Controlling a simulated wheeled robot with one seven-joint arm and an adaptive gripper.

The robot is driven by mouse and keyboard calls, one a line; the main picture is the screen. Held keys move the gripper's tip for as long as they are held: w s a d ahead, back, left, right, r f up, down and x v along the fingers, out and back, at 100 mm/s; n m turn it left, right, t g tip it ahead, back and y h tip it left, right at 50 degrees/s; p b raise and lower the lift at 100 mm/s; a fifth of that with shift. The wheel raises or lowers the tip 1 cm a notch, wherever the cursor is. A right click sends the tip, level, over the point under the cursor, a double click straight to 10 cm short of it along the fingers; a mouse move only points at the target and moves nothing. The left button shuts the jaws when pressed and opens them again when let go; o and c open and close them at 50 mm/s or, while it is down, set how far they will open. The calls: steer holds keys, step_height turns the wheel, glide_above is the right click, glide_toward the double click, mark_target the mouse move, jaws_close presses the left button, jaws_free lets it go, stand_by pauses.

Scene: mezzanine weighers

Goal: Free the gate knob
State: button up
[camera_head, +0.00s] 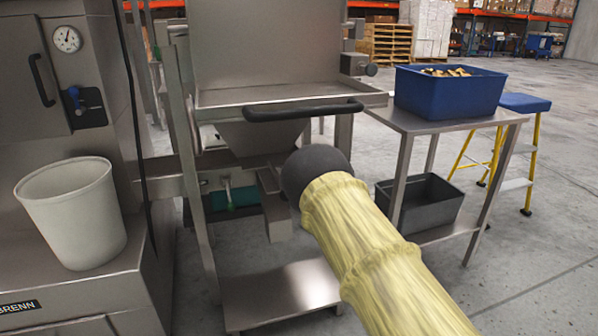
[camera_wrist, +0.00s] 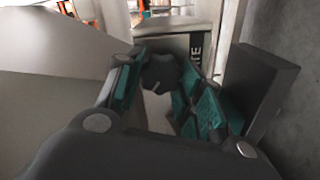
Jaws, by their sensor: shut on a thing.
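The gate knob (camera_wrist: 158,72) is a dark, lobed knob in the middle of the wrist view, with a thin pale line at its lower edge. My gripper (camera_wrist: 160,90) is shut on it, with a teal-padded finger on each side. Behind it is a grey housing with a dark label (camera_wrist: 196,58), only partly readable. In the head view, my yellow-sleeved arm reaches under the steel hopper (camera_head: 258,137), and its dark rounded end covers part of that area. I cannot make out the knob there.
A black bar handle (camera_head: 303,111) runs across the hopper front. A blue bin (camera_head: 447,95) of small pieces stands on a steel side table (camera_head: 425,123), with a grey bin (camera_head: 420,208) below. A white bucket (camera_head: 72,225) sits at left. A yellow-legged step stool (camera_head: 525,103) is at right.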

steer(key=shift+f+n, duration=0.1)
steer(key=shift+n, duration=0.4)
steer(key=o, duration=1)
steer(key=shift+s, duration=0.1)
steer(key=shift+v, duration=5.95)
